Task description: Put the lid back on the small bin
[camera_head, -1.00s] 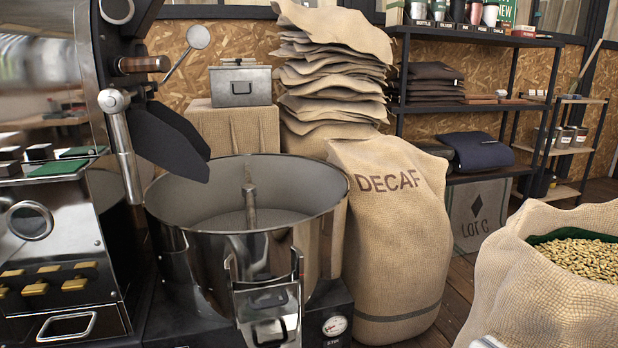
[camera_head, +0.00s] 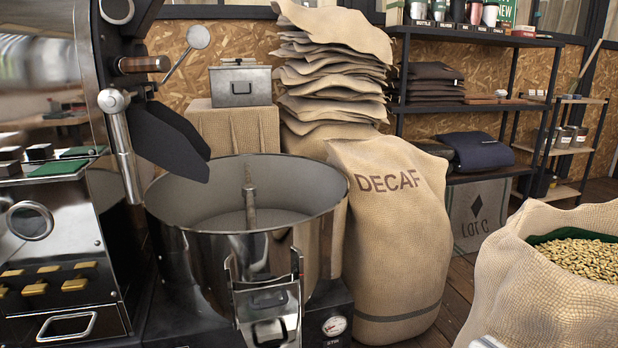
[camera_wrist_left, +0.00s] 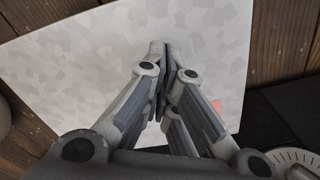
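I cannot make out a small bin or its loose lid for certain in either view. A grey lidded metal box with a front handle (camera_head: 240,84) stands on a burlap-covered block at the back; I cannot tell whether it is the bin. My left gripper (camera_wrist_left: 164,62) shows in the left wrist view with its fingers together and nothing seen between them. It is over a pale mottled flat surface (camera_wrist_left: 80,70) that I cannot identify.
A round steel cooling drum (camera_head: 250,240) with a front chute (camera_head: 268,305) stands in the middle, beside the roaster (camera_head: 50,250). A DECAF sack (camera_head: 390,240) and an open bean sack (camera_head: 540,290) stand right. A dial (camera_wrist_left: 297,160) shows at the wrist view's lower right.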

